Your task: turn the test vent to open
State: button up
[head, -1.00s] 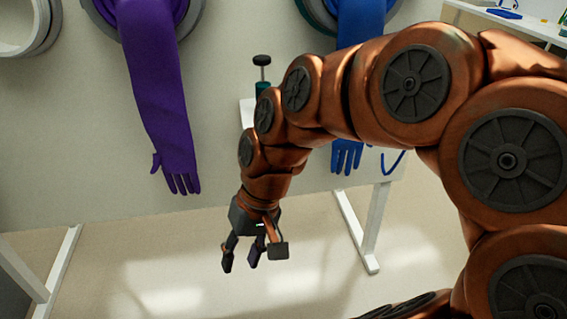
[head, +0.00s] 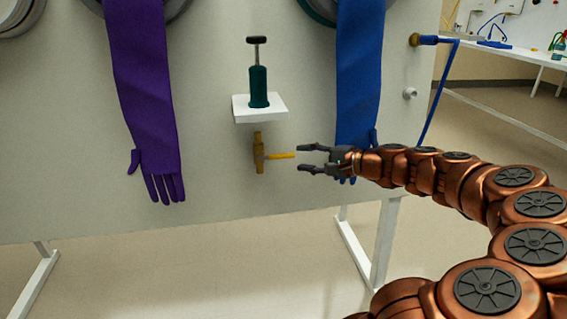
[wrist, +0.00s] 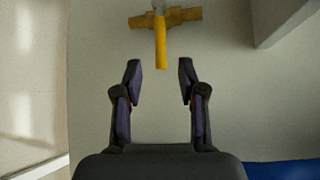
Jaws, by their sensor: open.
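The test vent is a small brass valve (head: 258,153) on the pale panel, below a white shelf. Its yellow lever (head: 281,156) points sideways to the right, towards my gripper. My gripper (head: 299,158) is open and empty, just right of the lever's end, with one finger above and one below the lever's level. In the wrist view, the valve body (wrist: 180,16) lies across the top and the lever (wrist: 160,46) points down towards the gap between the open fingertips (wrist: 160,66). The lever's tip appears just short of the fingers, apart from both.
A green hand pump (head: 259,87) with a black handle stands on the white shelf (head: 261,113) above the valve. A blue glove (head: 359,75) hangs behind my gripper and a purple glove (head: 143,90) hangs at left. A blue hose (head: 440,90) hangs at right.

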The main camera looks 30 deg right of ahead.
aim_at(287, 156)
jog(key=shift+b+x, duration=0.8)
jog(key=shift+x, duration=2.8)
jog(key=shift+a+r, duration=0.1)
grip_shut()
